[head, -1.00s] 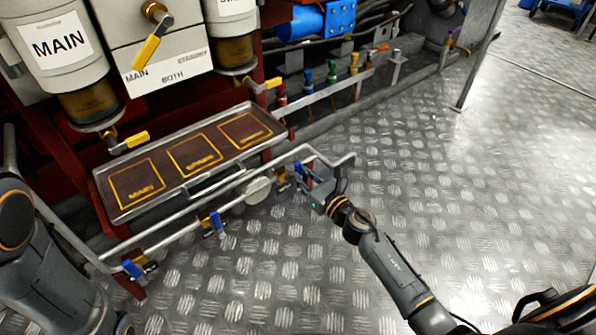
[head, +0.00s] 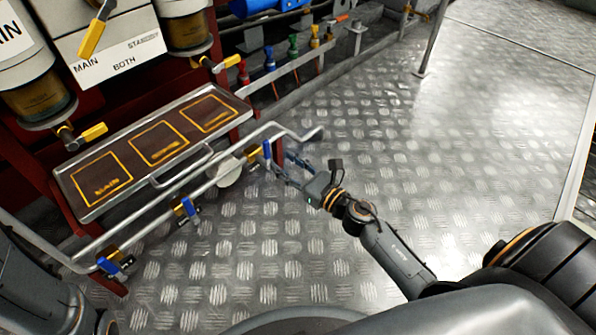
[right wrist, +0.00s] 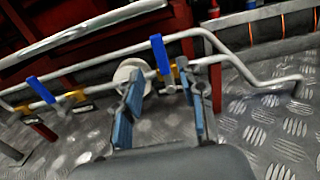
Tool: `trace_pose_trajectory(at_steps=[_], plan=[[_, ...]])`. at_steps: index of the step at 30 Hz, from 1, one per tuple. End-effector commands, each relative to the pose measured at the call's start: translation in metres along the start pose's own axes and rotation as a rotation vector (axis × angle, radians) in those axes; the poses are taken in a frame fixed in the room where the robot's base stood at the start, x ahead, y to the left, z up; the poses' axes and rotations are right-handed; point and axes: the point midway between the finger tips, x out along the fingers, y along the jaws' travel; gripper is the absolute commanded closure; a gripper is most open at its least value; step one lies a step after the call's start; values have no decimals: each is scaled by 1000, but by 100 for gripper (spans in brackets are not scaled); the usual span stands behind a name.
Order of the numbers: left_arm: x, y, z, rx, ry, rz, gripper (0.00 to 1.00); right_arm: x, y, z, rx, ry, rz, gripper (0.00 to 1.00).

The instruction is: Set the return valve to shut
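Several valves with blue lever handles and brass bodies sit on the lower pipe in front of the tray; I cannot read which one is the return valve. The right-end valve (head: 266,150) has its blue lever standing across the pipe, and it also shows in the right wrist view (right wrist: 160,55). The middle valve (head: 187,208) and the left valve (head: 115,266) are further down the pipe. My right gripper (head: 284,166) is open and empty, just right of the right-end valve. In the right wrist view its fingers (right wrist: 162,92) are spread below that lever. My left gripper is out of view.
A brown tray (head: 72,186) with several yellow-outlined squares lies above the pipe. A round pale disc (head: 229,172) hangs beside the right-end valve. Yellow-handled valves (head: 93,132) are under the filters. The patterned metal floor (head: 430,190) to the right is clear.

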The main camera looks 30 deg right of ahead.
Motion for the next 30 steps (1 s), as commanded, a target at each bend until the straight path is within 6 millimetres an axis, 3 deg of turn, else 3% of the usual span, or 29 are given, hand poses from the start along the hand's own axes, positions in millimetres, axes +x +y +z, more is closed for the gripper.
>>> trace_pose_trajectory(at_steps=[3,9,26,30], plan=[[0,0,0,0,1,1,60,-23,0,-1,1,1,-1,60],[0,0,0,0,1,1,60,-42,0,0,1,-1,-1,60],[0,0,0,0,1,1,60,-44,0,1,1,-1,0,60],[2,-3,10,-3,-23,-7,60,-42,13,25,97,-34,32,60]])
